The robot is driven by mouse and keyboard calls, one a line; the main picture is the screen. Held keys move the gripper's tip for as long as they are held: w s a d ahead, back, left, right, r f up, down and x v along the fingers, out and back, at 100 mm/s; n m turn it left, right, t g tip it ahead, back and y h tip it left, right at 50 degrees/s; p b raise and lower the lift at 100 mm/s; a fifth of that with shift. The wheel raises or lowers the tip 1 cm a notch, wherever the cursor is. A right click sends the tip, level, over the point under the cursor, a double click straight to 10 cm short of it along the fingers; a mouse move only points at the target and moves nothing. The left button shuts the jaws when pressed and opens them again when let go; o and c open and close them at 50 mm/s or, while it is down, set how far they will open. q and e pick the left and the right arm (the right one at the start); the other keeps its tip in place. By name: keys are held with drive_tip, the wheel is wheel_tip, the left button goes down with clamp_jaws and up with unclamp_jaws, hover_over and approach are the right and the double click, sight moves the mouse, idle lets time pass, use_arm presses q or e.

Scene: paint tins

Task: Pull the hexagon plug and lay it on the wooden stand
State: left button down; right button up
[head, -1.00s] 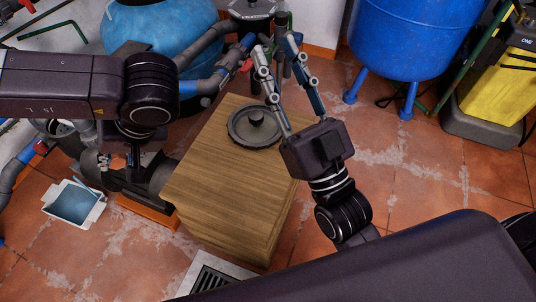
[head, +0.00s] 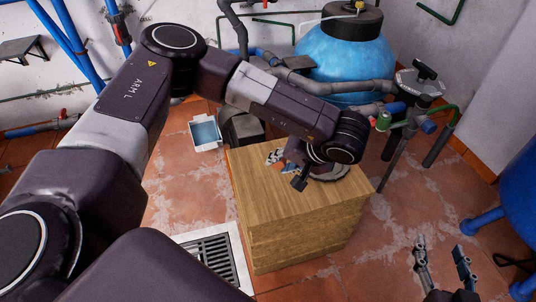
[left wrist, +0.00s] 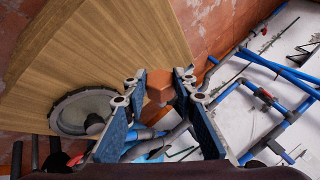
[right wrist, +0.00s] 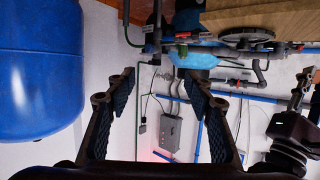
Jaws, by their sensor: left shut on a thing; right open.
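The wooden stand (head: 290,225) is a block of light wood in the middle of the head view. My left gripper (head: 285,169) is low over its top, near the back. In the left wrist view, my left gripper (left wrist: 160,84) is shut on a terracotta-coloured, faceted piece, seemingly the hexagon plug (left wrist: 160,89). Whether the plug touches the wood cannot be told. In the head view the plug cannot be made out at the fingers. My right gripper (head: 443,258) is open and empty, right of the stand; its spread fingers also show in the right wrist view (right wrist: 152,90).
A dark round disc with a knob (left wrist: 85,110) lies on the stand beside my left gripper, partly hidden by it in the head view. A blue tank (head: 345,50) and pipes stand behind. A floor grate (head: 212,255) lies in front. The stand's front top is clear.

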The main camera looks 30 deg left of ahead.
use_arm(q)
drive_tip(key=shift+n+g, duration=0.3)
drive_tip(key=shift+n, duration=0.2)
drive_tip(key=a, duration=0.1)
drive_tip(key=a+f+p, duration=0.1)
drive_tip(key=a, duration=0.1)
drive_tip(key=a+f, duration=0.1)
drive_tip(key=a, duration=0.1)
drive_tip(key=shift+w+a+f, duration=0.1)
drive_tip(key=shift+w+a, duration=0.05)
drive_tip(key=shift+w, duration=0.1)
use_arm(e)
drive_tip(key=s+d+f+g+h, duration=0.1)
drive_tip(key=s+d+f+g, duration=0.2)
drive_tip(key=s+f+g, duration=0.2)
wheel_tip(320, 180, down, 4)
drive_tip(key=shift+s+r+g+h, duration=0.1)
drive_tip(key=shift+s+g+h, duration=0.2)
drive_tip(key=shift+s, duration=0.85)
